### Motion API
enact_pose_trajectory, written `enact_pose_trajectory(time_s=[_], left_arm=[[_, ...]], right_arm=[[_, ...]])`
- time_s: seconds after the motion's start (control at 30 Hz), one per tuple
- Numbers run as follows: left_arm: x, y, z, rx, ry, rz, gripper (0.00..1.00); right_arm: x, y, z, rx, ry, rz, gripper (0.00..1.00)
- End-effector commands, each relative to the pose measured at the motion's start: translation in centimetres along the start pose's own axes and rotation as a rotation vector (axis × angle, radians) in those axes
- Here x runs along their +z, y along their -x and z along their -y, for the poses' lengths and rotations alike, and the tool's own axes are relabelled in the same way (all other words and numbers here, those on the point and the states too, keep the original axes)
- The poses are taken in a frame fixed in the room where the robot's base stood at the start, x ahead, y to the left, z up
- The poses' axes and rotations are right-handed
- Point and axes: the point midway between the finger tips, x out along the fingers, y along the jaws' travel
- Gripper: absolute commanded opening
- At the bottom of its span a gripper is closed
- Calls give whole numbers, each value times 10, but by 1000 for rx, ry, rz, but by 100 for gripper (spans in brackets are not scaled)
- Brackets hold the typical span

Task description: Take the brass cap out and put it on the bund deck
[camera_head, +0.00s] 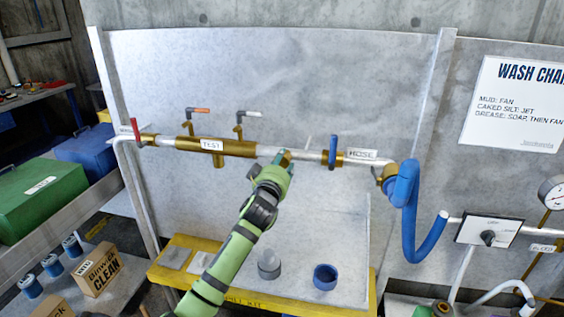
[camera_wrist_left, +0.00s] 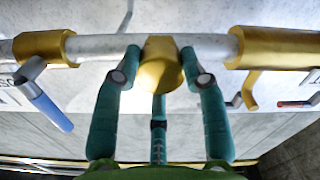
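The brass cap (camera_wrist_left: 160,68) is a rounded gold end on a fitting in the pipe, seen in the left wrist view. My left gripper (camera_wrist_left: 160,54) has one green finger on each side of it, apart, with narrow gaps showing. In the head view my left gripper (camera_head: 284,158) reaches up to the pipe between the TEST and HOSE tags and hides most of the fitting. The yellow-edged deck (camera_head: 163,277) below appears to be the bund deck; my left arm crosses in front of it. My right gripper is not in view.
A grey cup (camera_head: 269,264) and a blue cup (camera_head: 325,277) stand on the deck, with flat grey pads at its left. Pipe valves have orange (camera_head: 198,110), white, red and blue handles (camera_head: 333,152). A blue hose (camera_head: 408,205) hangs at right. A panel stands behind the pipe.

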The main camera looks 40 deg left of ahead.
Motion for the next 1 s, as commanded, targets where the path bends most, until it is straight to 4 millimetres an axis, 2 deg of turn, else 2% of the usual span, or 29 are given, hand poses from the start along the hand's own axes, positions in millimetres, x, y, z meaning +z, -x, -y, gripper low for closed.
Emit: enact_pose_trajectory(time_s=[0.03, 0.07, 0.1, 0.13, 0.27, 0.53, 0.87, 1.0], left_arm=[[-1, 0, 0, 1, 0, -2, 38], [-1, 0, 0, 1, 0, -2, 26], [-1, 0, 0, 1, 0, -2, 10], [-1, 0, 0, 1, 0, -2, 3], [0, 0, 0, 0, 37, -2, 3], [-1, 0, -1, 0, 417, -1, 3], [-1, 0, 0, 0, 459, -2, 3], [-2, 0, -2, -1, 633, -1, 3]], right_arm=[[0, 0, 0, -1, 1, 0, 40], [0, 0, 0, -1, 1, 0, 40], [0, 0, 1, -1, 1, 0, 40], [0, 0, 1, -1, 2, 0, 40], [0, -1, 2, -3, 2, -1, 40], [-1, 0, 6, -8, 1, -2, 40], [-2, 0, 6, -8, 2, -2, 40], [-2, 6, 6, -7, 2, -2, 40]])
